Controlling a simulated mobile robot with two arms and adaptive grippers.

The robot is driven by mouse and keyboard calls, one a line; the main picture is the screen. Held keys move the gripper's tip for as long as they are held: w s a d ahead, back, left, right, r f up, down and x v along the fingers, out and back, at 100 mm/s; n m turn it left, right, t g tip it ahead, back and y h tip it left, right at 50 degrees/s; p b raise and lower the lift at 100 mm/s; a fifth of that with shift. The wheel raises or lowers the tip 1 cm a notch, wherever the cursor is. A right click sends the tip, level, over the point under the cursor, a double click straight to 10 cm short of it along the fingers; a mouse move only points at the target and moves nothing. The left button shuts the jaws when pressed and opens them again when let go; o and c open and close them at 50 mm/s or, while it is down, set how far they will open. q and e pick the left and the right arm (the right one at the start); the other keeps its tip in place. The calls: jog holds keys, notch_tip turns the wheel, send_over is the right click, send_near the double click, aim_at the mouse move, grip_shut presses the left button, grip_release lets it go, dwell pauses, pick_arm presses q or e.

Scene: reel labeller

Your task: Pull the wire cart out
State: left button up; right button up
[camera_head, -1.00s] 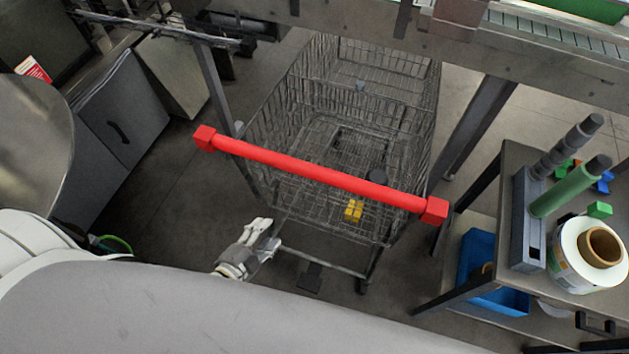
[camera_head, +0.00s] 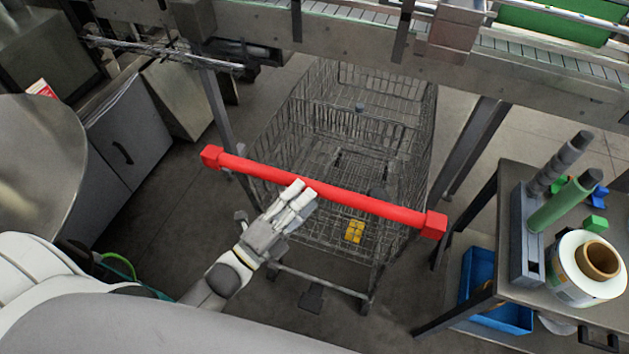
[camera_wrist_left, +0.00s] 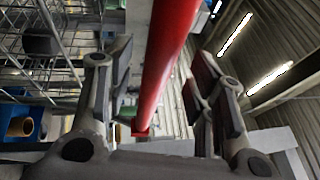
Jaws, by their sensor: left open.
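The wire cart (camera_head: 335,150) stands under the conveyor frame, with its red handle bar (camera_head: 350,196) facing me. A small yellow block (camera_head: 354,231) shows in the cart's lower part. My left gripper (camera_head: 302,193) is at the handle, a little left of the bar's middle. In the left wrist view, the red bar (camera_wrist_left: 165,60) runs between the two open fingers of the left gripper (camera_wrist_left: 160,90), with gaps visible on both sides. The cart's wire mesh (camera_wrist_left: 30,45) shows at the left there. My right gripper is not in view.
The conveyor (camera_head: 380,45) crosses over the cart, with legs on both sides. A table (camera_head: 510,180) with a label roll (camera_head: 588,268) and a blue bin (camera_head: 480,285) stands at right. Grey cabinets (camera_head: 125,130) stand at left. Some floor is clear between cabinets and cart.

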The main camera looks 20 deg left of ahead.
aim_at(315, 187)
pick_arm(q)
jog(key=shift+p+x, duration=0.5)
jog(key=shift+x, duration=1.65)
grip_shut()
